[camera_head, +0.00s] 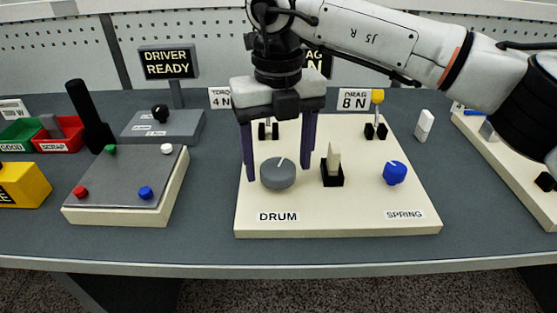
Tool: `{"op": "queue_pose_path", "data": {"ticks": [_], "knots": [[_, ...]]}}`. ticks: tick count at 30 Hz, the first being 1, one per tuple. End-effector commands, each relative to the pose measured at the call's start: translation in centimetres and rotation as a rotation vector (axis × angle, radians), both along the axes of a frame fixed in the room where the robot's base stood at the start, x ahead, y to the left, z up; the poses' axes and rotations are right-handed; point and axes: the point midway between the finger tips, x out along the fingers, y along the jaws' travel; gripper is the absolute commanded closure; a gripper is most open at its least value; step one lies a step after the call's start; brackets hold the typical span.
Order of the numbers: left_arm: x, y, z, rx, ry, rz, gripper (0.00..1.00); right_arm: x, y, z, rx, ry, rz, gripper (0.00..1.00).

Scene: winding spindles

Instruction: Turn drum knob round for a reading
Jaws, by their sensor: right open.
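The drum knob (278,174) is a grey round dial on the cream panel (340,222), above the "DRUM" label (278,217). A pale pointer line on its top points up and slightly right. My right gripper (278,177) comes in from the upper right and hangs over the knob. Its two purple fingers are open, one at each side of the knob, with gaps visible. The fingers do not appear to touch it. My left gripper is not in view.
A blue spring knob (395,172) and a yellow-tipped lever (377,110) are farther right. A button box (125,185) stands to the left. A "DRIVER READY" sign (168,64) stands behind.

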Motion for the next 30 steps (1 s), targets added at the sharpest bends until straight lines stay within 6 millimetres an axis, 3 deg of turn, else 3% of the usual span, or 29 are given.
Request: {"op": "queue_pose_path", "data": {"ticks": [9,15,30], "knots": [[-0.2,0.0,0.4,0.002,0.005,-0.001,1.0,0.1,0.0,6.4,0.001,-0.004,-0.002,0.32],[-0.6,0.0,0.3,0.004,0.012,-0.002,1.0,0.0,0.0,8.9,0.001,-0.003,-0.003,0.32],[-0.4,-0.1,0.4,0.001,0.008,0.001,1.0,0.0,0.0,9.4,0.0,-0.001,-0.001,0.32]]}}
